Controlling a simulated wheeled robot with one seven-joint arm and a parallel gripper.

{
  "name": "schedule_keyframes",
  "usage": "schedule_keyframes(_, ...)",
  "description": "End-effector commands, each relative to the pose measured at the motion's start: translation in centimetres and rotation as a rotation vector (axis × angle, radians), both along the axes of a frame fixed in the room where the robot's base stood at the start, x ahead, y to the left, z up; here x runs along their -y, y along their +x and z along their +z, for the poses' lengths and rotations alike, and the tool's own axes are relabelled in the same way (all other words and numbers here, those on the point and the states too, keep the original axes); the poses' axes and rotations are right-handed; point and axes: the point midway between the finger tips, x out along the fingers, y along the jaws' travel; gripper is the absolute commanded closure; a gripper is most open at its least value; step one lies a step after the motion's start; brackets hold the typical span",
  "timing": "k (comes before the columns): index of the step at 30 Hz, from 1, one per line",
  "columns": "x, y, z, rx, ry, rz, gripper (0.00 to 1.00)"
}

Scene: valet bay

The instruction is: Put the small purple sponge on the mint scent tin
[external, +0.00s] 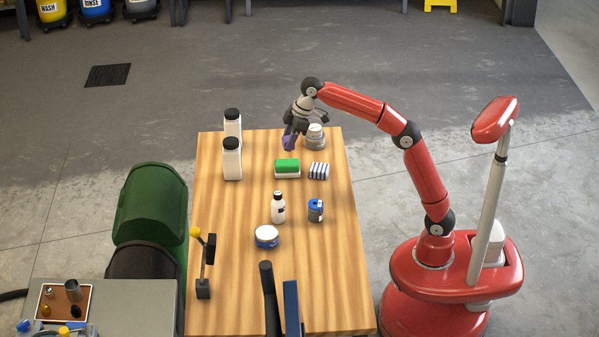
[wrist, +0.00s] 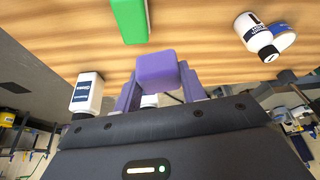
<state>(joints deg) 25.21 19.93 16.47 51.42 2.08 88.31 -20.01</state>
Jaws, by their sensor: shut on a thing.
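My gripper (external: 291,131) is above the far part of the wooden table and is shut on the small purple sponge (external: 288,143). In the wrist view the purple sponge (wrist: 157,69) sits between the two fingers, clear of the green block. I cannot tell for sure which container is the mint scent tin. A grey, stacked round item (external: 315,137) stands just right of my gripper. A small blue tin (external: 315,211) and a round white-and-blue tub (external: 267,237) stand nearer the front.
Two white bottles with black caps (external: 232,158) stand at the left, and a smaller bottle (external: 278,207) mid-table. A stand (external: 204,270) is at front left. The right front is bare wood.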

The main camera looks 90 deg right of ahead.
Motion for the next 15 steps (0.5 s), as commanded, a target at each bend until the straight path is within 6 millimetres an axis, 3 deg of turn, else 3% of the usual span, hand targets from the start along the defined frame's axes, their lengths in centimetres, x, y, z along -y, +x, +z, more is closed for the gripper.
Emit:
schedule_keyframes(1,3.1,-0.9,0.3,0.001,0.001,-0.031,0.8)
schedule_keyframes(6,11.5,-4.2,0.9,0.002,-0.001,-0.095,0.8)
schedule_keyframes(12,18.0,-8.2,1.4,0.002,0.0,-0.147,0.8)
schedule_keyframes(15,19.7,-9.5,1.6,0.002,0.001,-0.16,0.8)
